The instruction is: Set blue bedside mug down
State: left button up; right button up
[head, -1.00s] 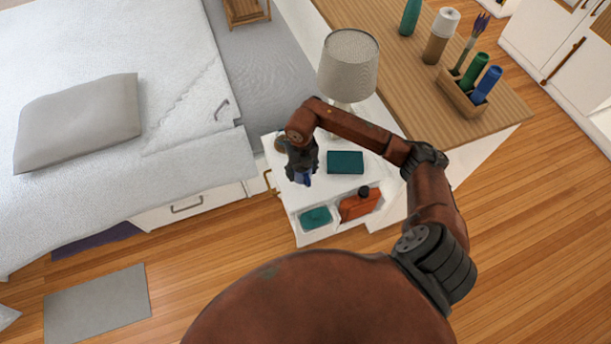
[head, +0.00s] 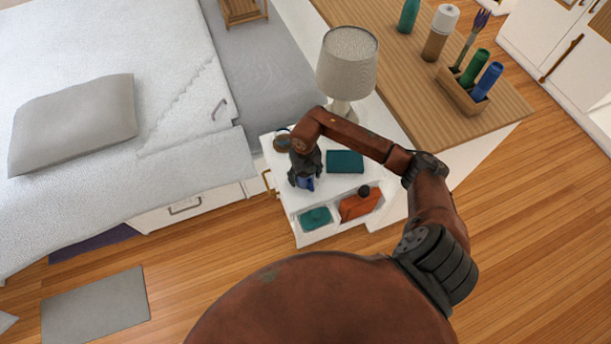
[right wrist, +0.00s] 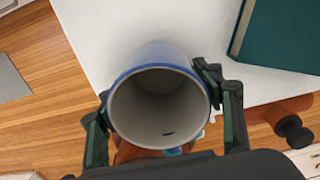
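The blue mug (head: 306,184) is at the front left of the white bedside table (head: 331,186), mostly hidden under my right gripper (head: 304,178) in the head view. In the right wrist view the mug (right wrist: 160,100) shows its open mouth and pale, empty-looking inside. My right gripper's fingers (right wrist: 158,112) press on opposite sides of it. The white tabletop (right wrist: 150,22) lies below and beyond the mug. I cannot tell whether the mug's base touches it. My left gripper is not in view.
A teal book (head: 345,161) lies right of the mug. The bed (head: 180,110) is left.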

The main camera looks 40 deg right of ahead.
jog(key=shift+o, duration=1)
jog(key=shift+r, duration=0.1)
jog(key=shift+r, duration=0.4)
pick_arm(q)
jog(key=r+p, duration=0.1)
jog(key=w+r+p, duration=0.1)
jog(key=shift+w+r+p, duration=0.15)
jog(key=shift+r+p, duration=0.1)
jog(key=shift+p, duration=0.05)
pick_arm(e)
notch_tip(320, 180, up, 11)
jog(key=shift+r, duration=0.15)
